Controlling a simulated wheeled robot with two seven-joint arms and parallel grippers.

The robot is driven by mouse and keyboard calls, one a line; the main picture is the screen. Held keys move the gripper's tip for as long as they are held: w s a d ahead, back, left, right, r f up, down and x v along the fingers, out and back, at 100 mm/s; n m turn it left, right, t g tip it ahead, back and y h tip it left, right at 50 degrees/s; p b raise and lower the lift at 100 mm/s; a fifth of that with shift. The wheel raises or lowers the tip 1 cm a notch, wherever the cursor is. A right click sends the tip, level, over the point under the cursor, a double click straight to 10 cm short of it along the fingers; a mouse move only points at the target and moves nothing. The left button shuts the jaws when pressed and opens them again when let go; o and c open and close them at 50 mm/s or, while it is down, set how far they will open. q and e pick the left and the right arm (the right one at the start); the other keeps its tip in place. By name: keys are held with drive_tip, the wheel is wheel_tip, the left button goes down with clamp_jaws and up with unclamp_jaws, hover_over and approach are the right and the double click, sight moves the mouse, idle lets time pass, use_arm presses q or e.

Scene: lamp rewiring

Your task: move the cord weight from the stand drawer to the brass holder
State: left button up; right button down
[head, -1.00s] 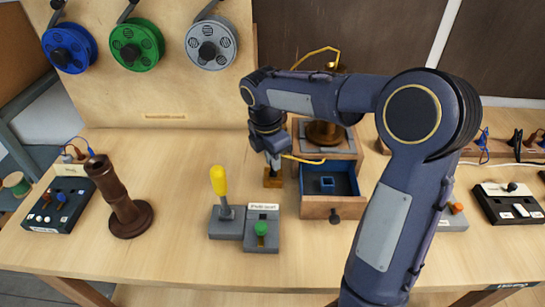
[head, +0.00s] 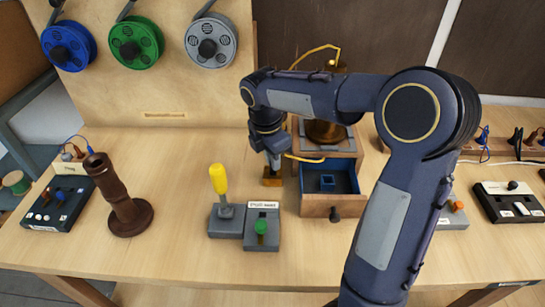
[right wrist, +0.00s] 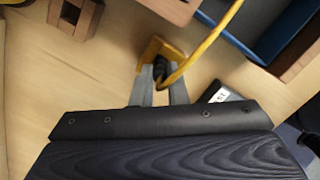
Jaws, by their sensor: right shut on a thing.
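The stand drawer (head: 333,210) is pulled open, with a blue lining and a small blue square cradle (head: 327,182) inside that looks empty. The brass holder (head: 272,178) stands on the table just left of the drawer; it shows as a yellow bracket in the right wrist view (right wrist: 152,52). My right gripper (head: 274,165) is over the holder, pointing down. In the right wrist view its fingers (right wrist: 160,92) are shut on a small dark piece, apparently the cord weight (right wrist: 160,68), at the holder. Whether it is seated is unclear. My left gripper is out of view.
A yellow cord (right wrist: 205,50) curves close beside my right fingers. A yellow-handled lever (head: 219,180) and a box with a green button (head: 261,228) stand in front. A brown wooden post (head: 115,190) stands at left.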

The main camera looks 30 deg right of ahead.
drive_tip(key=shift+f, duration=0.2)
drive_tip(key=c, duration=1.3)
unclamp_jaws()
drive_tip(key=shift+c, duration=0.2)
drive_tip(key=shift+r, duration=0.1)
wheel_tip(320, 180, up, 8)
drive_tip(key=a, duration=0.1)
drive_tip(key=s+a+f+m+t+y+p, duration=0.1)
drive_tip(key=s+a+f+m+t+y, duration=0.1)
drive_tip(key=s+m, duration=0.8)
drive_tip(key=s+a+f+m+t+y+p, duration=0.1)
drive_tip(key=s+a+f+m+t+y, duration=0.1)
drive_tip(key=s+m, duration=0.8)
drive_tip(key=shift+s+a+f+m+t+y, duration=0.4)
drive_tip(key=shift+s+a+t+y, duration=0.3)
drive_tip(key=shift+s+a, duration=0.4)
